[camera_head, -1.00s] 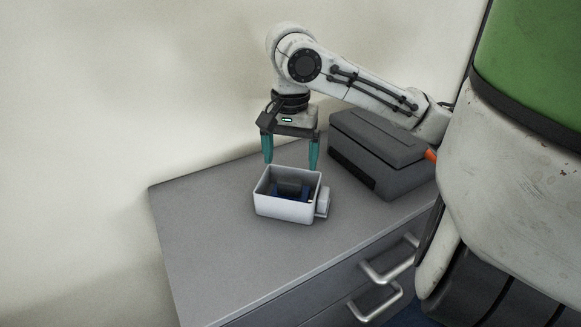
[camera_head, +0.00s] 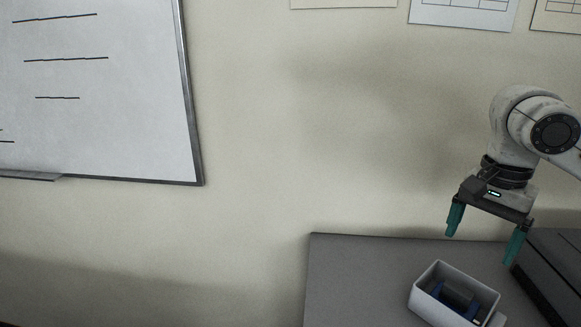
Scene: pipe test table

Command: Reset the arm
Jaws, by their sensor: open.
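My gripper (camera_head: 482,246) is at the right of the view, at the end of my white arm. Its two teal fingers point down and are spread apart, with nothing between them. It hangs above the grey table (camera_head: 345,275), over the far side of a white open-topped box (camera_head: 424,301). A dark and blue object (camera_head: 458,294) lies inside the box. The rest of my arm runs out of view at the right edge.
A dark grey case (camera_head: 560,268) stands on the table right of my gripper. The left part of the tabletop is clear. A whiteboard (camera_head: 95,90) and paper sheets (camera_head: 463,12) are on the wall behind.

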